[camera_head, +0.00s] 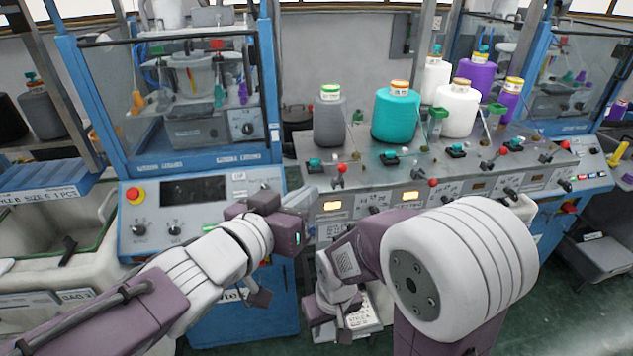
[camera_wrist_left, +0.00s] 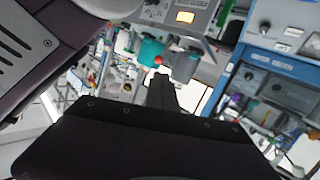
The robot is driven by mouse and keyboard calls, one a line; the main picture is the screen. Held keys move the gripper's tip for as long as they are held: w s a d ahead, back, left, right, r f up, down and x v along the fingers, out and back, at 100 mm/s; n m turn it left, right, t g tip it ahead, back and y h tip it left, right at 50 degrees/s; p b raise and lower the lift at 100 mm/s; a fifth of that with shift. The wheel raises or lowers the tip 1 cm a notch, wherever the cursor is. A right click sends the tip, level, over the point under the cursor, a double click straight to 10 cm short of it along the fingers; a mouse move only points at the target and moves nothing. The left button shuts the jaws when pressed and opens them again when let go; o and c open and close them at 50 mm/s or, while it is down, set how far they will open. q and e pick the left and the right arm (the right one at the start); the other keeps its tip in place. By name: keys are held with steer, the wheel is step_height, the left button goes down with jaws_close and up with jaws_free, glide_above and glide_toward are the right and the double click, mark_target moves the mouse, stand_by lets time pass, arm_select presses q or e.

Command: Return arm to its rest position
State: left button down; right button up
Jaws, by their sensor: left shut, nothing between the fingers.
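My left gripper (camera_head: 303,197) is in front of the grey-topped yarn panel, near the blue machine's right edge. In the left wrist view, its dark fingers (camera_wrist_left: 163,92) are together with nothing between them. My left arm reaches in from the lower left and is still extended forward. My right gripper (camera_head: 345,325) is lower, at the bottom centre of the head view, partly behind my right arm. Its fingertips are not clear enough to judge.
Cones of grey (camera_head: 329,122), teal (camera_head: 396,117) and white (camera_head: 457,110) yarn stand on the panel (camera_head: 375,172). Red-topped levers (camera_head: 340,170) rise along its front. A blue machine (camera_head: 200,215) with a red button stands left. A fabric bin (camera_head: 50,235) is at far left.

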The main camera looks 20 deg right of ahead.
arm_select(q)
steer(key=w+a+f+n+y, duration=0.45)
steer(key=a+f, duration=0.35)
steer(key=a, duration=0.5)
steer(key=w+a+f+n+y, duration=0.5)
steer(key=a+f, duration=0.4)
steer(key=a, duration=0.4)
steer(key=s+a+f+n+g+y, duration=0.1)
steer(key=s+a+f+g+y, duration=0.25)
steer(key=s+a+f, duration=0.4)
steer(key=s+a+f+m+g, duration=0.1)
steer(key=s+f+g, duration=0.3)
steer(key=s, duration=0.5)
step_height(320, 180, down, 3)
steer(key=shift+s+r+m+g+h, duration=0.2)
steer(key=shift+s+m+g+h, duration=0.05)
steer(key=shift+m+g+h, duration=0.15)
